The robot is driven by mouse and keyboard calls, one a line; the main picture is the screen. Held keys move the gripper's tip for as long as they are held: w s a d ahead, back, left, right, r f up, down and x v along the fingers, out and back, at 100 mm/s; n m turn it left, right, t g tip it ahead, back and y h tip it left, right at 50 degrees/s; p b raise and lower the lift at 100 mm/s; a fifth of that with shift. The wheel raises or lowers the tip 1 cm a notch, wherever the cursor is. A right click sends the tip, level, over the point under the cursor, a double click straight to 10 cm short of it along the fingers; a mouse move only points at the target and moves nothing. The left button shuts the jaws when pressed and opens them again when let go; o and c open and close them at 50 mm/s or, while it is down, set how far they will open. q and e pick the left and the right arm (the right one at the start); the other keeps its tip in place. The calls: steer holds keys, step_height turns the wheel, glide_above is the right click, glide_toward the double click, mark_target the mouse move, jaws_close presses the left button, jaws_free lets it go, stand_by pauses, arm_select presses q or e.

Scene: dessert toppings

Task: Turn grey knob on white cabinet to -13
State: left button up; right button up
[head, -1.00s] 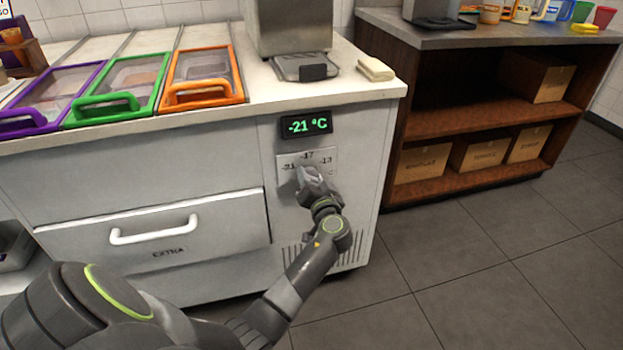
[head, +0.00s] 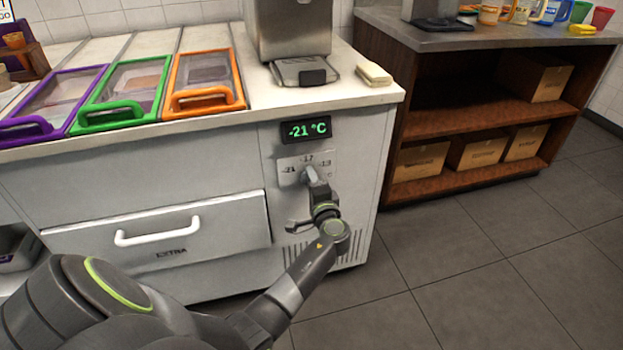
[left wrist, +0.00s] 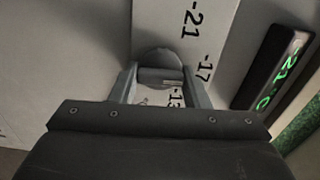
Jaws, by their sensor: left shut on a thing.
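The white cabinet (head: 345,215) carries a scale plate (head: 322,160) marked -21, -17 and -13 from left to right. The display (head: 305,130) above it reads -21 °C. My left gripper (head: 312,176) is at the plate and covers most of the knob in the head view. In the left wrist view the round grey knob (left wrist: 160,60) sits between the two fingers, and my left gripper (left wrist: 158,85) is shut on it. A small pale mark shows on the knob's right side there. My right gripper is not in view.
A drawer with a white handle (head: 158,231) is left of the plate. Lidded bins, one with an orange frame (head: 205,85), line the counter (head: 240,122) above. A dark wooden shelf unit (head: 480,105) stands to the right. The floor (head: 470,260) in front is clear.

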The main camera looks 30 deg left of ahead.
arm_select(q)
steer(key=m+p, duration=0.1)
steer(key=m, duration=0.2)
steer(key=shift+r+m+p, duration=0.1)
steer(key=shift+m+p, duration=0.2)
steer(key=shift+m, duration=0.1)
steer(key=m+p, duration=0.2)
steer(key=m, duration=0.2)
steer(key=m+p, duration=0.1)
steer(key=m, duration=0.2)
steer(key=shift+f+m+p, duration=0.2)
steer(key=shift+m+p, duration=0.1)
steer(key=shift+p, duration=0.05)
steer(key=shift+m, duration=0.6)
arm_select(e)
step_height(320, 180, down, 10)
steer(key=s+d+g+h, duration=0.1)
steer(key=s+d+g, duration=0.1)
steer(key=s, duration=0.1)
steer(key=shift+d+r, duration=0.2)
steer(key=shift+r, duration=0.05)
arm_select(q)
steer(key=shift+s+f, duration=0.1)
steer(key=o, duration=1)
